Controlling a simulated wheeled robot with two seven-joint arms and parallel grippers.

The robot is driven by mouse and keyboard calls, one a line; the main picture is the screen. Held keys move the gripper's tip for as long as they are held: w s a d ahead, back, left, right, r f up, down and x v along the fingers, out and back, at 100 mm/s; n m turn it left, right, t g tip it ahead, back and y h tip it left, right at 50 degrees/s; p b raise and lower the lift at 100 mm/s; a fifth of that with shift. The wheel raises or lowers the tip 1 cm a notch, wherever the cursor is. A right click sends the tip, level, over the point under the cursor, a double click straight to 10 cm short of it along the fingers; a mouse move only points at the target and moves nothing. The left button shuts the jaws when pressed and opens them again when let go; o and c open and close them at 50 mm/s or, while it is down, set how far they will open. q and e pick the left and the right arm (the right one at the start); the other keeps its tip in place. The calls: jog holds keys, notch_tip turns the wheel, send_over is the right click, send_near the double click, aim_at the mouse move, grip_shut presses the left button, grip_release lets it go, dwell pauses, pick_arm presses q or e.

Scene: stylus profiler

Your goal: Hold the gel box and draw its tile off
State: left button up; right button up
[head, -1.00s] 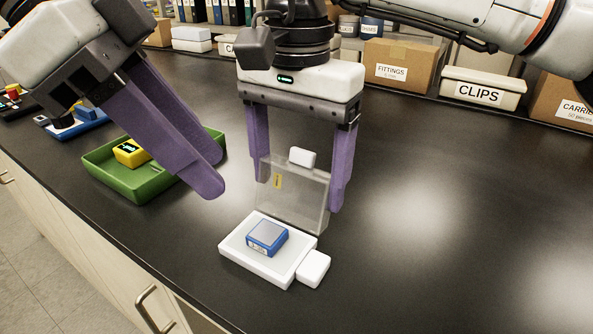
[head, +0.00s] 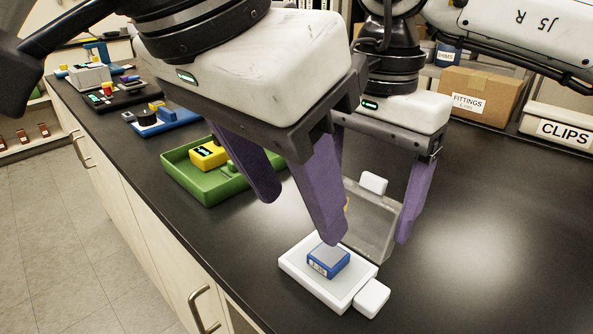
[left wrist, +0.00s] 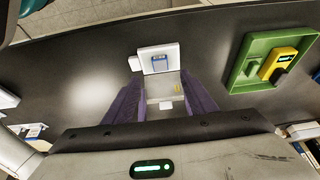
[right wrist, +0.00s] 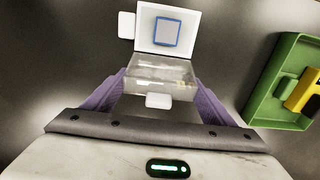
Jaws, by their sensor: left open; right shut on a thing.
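The gel box is a white base (head: 296,262) with a white side tab (head: 372,298) and a clear lid (head: 372,232) standing open at its back edge. A blue-edged tile (head: 328,260) with a grey top lies flat on the pad in the base. My right gripper (head: 373,220) is shut on the clear lid, with a finger at each side in the right wrist view (right wrist: 160,78). My left gripper (head: 300,215) is open and empty, above the bench near the box. Its nearer finger partly hides the lid and the right gripper's other finger in the head view.
A green tray (head: 205,195) with a yellow device (head: 208,155) stands left of the box. A blue tray (head: 165,125) and other devices lie further back left. Cartons, including FITTINGS (head: 478,98), line the back right. The bench right of the box is clear.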

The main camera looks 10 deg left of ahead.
aim_at(324, 258)
pick_arm(q)
jog(key=x, duration=1.1)
jog(key=shift+s, duration=0.1)
grip_shut()
